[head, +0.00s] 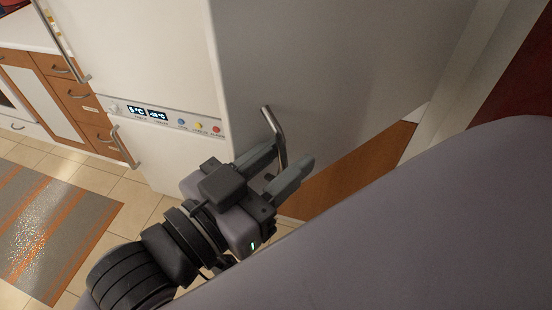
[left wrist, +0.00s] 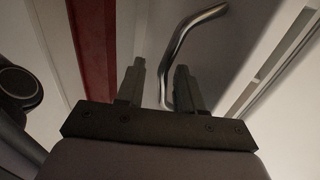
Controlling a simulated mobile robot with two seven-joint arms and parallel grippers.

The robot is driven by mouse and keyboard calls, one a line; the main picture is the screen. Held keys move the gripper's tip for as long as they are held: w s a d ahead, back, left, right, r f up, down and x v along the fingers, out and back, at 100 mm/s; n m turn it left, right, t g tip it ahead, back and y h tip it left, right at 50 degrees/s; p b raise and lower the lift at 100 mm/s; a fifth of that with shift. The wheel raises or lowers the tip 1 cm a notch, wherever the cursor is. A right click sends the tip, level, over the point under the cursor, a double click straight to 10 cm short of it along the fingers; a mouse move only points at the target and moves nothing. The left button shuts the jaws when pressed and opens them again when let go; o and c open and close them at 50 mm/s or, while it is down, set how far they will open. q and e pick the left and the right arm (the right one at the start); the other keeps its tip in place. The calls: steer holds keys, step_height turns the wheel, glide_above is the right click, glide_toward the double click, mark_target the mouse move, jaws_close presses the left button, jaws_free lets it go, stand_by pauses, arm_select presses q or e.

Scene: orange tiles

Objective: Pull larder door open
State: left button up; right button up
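The larder door (head: 340,60) is the tall grey-white panel right of the fridge in the head view, and it looks shut. Its bent metal handle (head: 270,118) sticks out from its lower part. My left gripper (head: 291,156) is open at the handle's lower end, with a finger on either side of it. In the left wrist view the handle (left wrist: 184,33) curves up and right, and its lower part lies between the fingers of my left gripper (left wrist: 160,68). I cannot tell whether either finger touches it. My right gripper is not in view.
A white fridge (head: 150,50) with a lit display panel and its own handles stands left of the larder. Wooden drawers (head: 75,92) stand at the far left. A striped rug (head: 50,225) lies on the tiled floor. A brown wooden surface (head: 345,175) shows low beside the larder.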

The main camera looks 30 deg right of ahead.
arm_select(q)
steer(key=shift+a, duration=0.2)
steer(key=shift+a+f, duration=0.1)
steer(key=shift+a, duration=0.05)
steer(key=b+v, duration=0.1)
steer(key=v, duration=0.5)
steer(key=shift+a, duration=0.3)
steer(key=shift+s, duration=0.1)
